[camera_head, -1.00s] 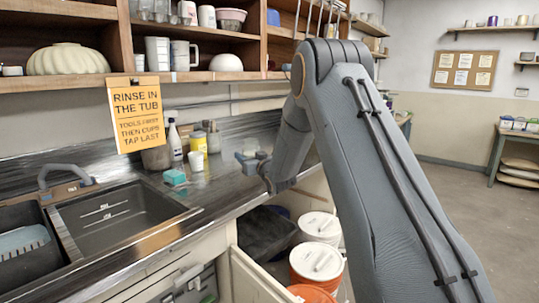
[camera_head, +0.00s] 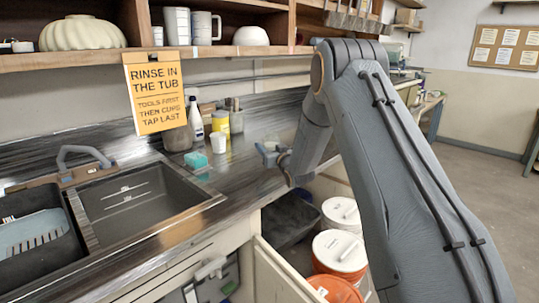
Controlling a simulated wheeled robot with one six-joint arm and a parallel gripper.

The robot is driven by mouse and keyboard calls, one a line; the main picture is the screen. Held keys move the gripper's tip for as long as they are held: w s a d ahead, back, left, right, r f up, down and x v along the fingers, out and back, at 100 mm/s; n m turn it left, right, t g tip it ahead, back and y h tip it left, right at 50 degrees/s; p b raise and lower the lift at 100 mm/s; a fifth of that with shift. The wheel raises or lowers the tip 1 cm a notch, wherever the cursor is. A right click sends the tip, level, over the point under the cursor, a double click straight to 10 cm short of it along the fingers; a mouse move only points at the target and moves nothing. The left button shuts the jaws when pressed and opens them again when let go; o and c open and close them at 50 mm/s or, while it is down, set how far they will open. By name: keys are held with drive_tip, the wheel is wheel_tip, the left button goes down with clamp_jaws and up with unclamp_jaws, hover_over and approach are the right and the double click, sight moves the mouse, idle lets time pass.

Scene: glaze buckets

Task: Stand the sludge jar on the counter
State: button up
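I cannot tell for sure which thing is the sludge jar. A squat grey-brown jar (camera_head: 178,138) stands on the counter (camera_head: 255,180) behind the sink, left of a white spray bottle (camera_head: 196,122). A yellow container (camera_head: 220,123) and a small white cup (camera_head: 218,143) stand to its right. My gripper (camera_head: 270,155) shows only in part, small and dark, over the counter's front right part at the end of my bent arm. Whether its fingers are apart or hold anything cannot be made out. My arm hides the counter behind it.
The sink (camera_head: 135,205) with a dark basin is on the left, and a teal sponge (camera_head: 196,161) lies near it. White-lidded buckets (camera_head: 340,250) and a dark bin (camera_head: 290,222) stand below the counter beside an open door. Shelves and an orange sign (camera_head: 155,92) hang above.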

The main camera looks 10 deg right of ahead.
drive_tip(key=shift+f+p, duration=0.5)
drive_tip(key=shift+f, duration=1.5)
drive_tip(key=shift+f, duration=0.1)
drive_tip(key=o, duration=1.4)
drive_tip(key=shift+f, duration=0.1)
drive_tip(key=shift+s, duration=0.15)
drive_tip(key=s, duration=0.4)
drive_tip(key=s+d+b, duration=0.1)
drive_tip(key=s, duration=0.2)
drive_tip(key=s+d+b, duration=0.1)
drive_tip(key=s, duration=0.3)
drive_tip(key=shift+s+d, duration=0.2)
drive_tip(key=shift+s, duration=0.15)
